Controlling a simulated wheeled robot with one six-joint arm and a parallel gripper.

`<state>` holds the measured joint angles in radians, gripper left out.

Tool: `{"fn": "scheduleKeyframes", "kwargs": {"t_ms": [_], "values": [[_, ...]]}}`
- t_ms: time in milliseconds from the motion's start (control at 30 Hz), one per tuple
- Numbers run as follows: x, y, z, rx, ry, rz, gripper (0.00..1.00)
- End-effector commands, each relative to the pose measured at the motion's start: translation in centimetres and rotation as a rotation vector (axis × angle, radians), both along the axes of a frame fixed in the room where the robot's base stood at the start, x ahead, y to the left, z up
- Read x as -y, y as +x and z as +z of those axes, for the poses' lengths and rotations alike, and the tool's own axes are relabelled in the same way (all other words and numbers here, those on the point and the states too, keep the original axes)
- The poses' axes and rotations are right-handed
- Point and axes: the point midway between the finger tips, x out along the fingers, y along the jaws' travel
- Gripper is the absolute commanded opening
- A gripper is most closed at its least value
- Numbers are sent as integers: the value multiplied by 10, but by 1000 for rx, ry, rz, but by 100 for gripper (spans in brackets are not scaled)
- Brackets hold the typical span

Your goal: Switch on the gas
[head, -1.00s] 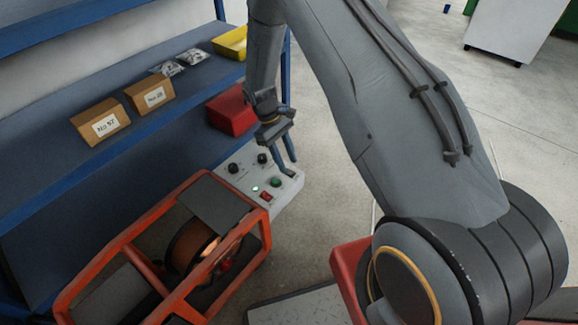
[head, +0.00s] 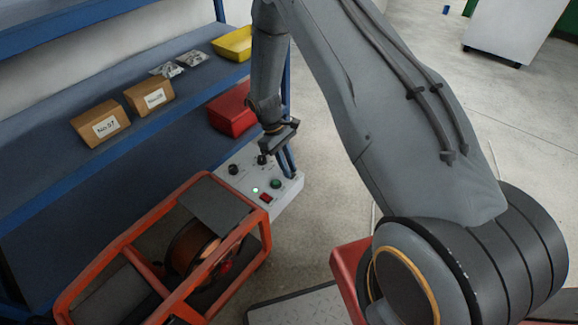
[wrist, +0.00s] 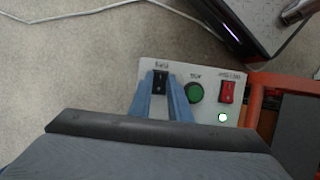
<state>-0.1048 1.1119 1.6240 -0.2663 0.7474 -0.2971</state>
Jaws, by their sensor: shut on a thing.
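The grey-white control panel (head: 243,165) sits at the end of an orange frame machine. In the wrist view its end (wrist: 205,75) shows a black switch (wrist: 160,83) under a small blurred label, a green button (wrist: 194,92), a red rocker switch (wrist: 228,92) and a lit green lamp (wrist: 222,117). My gripper (wrist: 162,77) has its blue fingers shut on the black switch, one on each side. In the head view my gripper (head: 291,173) reaches down to the panel's right end, where the fingers hide the black switch.
The orange frame (head: 130,250) holds a wire reel (head: 192,248). Blue shelves (head: 105,75) stand at left with two boxes, a red bin (head: 233,108) and a yellow tray (head: 233,43). Open floor lies right of the panel. A white cable (wrist: 75,17) crosses the floor.

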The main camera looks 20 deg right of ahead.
Motion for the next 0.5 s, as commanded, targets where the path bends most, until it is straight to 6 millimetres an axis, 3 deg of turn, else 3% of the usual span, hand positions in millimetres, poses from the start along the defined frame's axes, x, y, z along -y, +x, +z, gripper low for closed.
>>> {"fn": "scheduleKeyframes", "kwargs": {"t_ms": [500], "values": [[6,-6,1,191,136,-1,0]]}}
